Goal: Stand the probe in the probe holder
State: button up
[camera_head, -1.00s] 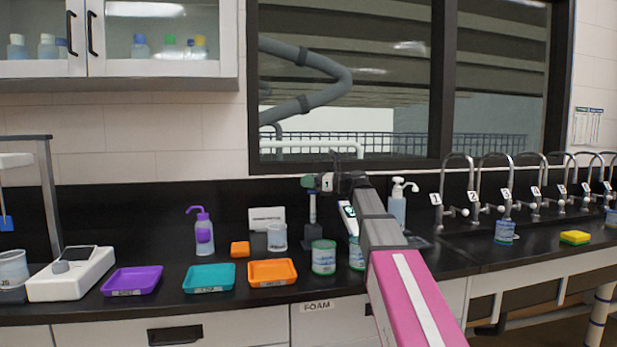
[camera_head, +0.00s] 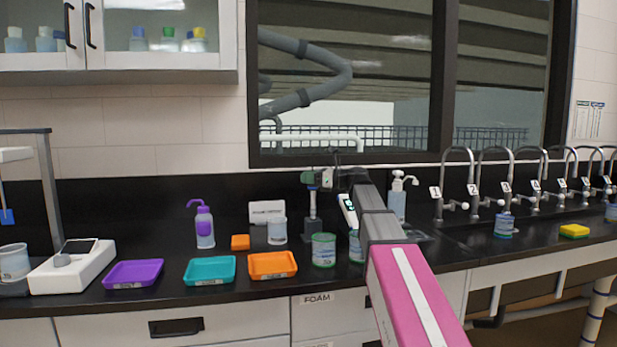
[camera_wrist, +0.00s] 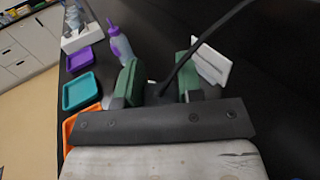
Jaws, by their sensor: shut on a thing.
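My gripper (camera_head: 311,179) has green finger pads and is at the back of the bench. In the wrist view, my gripper (camera_wrist: 160,86) is shut on the dark top of the probe, with a dark cable (camera_wrist: 205,45) running up and right from it. The probe (camera_head: 312,204) shows below the fingers in the head view as a grey upright shaft. Its lower end meets the dark probe holder (camera_head: 313,231); I cannot tell how deep it sits. A white handheld meter (camera_head: 348,210) stands right of it, partly hidden by my arm.
A green-labelled jar (camera_head: 324,252) stands in front of the holder, with another partly behind my arm. A clear beaker (camera_head: 277,231), an orange block (camera_head: 240,242) and a purple-topped wash bottle (camera_head: 204,226) are left. Orange (camera_head: 272,276), teal (camera_head: 210,281) and purple (camera_head: 133,285) trays line the front.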

jog(key=shift+f, duration=0.4)
jog(key=shift+f, duration=3.05)
jog(key=o, duration=1.6)
jog(key=shift+r+v, duration=0.2)
jog(key=shift+v, duration=1.3)
jog(key=shift+r+v, duration=0.25)
jog(key=shift+v, duration=1.25)
